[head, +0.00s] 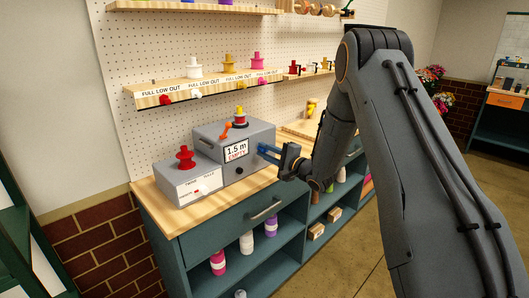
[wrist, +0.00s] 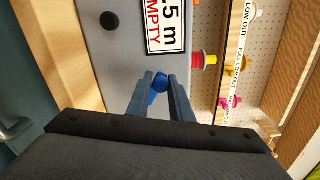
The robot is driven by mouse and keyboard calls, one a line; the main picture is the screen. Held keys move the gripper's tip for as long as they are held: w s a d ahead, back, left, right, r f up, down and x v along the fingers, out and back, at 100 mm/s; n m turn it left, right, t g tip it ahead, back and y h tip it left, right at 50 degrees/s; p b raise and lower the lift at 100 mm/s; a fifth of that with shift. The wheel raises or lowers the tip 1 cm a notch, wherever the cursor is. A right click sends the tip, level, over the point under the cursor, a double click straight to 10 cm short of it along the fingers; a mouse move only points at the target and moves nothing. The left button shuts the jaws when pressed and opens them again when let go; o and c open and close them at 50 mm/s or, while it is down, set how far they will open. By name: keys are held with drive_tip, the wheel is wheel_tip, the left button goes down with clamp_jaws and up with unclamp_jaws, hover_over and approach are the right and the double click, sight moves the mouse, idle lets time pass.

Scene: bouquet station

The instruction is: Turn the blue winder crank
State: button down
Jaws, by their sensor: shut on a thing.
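The grey winder box (head: 210,140) stands on the wooden counter, its front label (head: 236,150) reading "1.5 m" and "EMPTY". My gripper (head: 262,151) is at the box's right side. In the wrist view the blue crank (wrist: 160,82) shows as a rounded blue knob between the fingertips of my gripper (wrist: 161,84), which is shut on it. The fingers hide most of the crank, so its arm and angle cannot be told. The label, seen turned, also shows in the wrist view (wrist: 166,24).
A lower grey box with a red knob (head: 185,158) adjoins the winder on the left. A red and yellow spool (head: 240,116) and an orange lever (head: 226,130) are on top. A shelf of spools (head: 215,86) hangs behind. A drawer handle (head: 265,210) projects below the counter.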

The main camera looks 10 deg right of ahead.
drive_tip(key=shift+w+d+r, duration=0.15)
drive_tip(key=shift+r, duration=0.1)
drive_tip(key=c, duration=1.6)
unclamp_jaws()
drive_tip(key=shift+d, duration=0.1)
drive_tip(key=shift+f, duration=0.15)
drive_tip(key=shift+b+v, duration=1.1)
drive_tip(key=shift+v, duration=2.8)
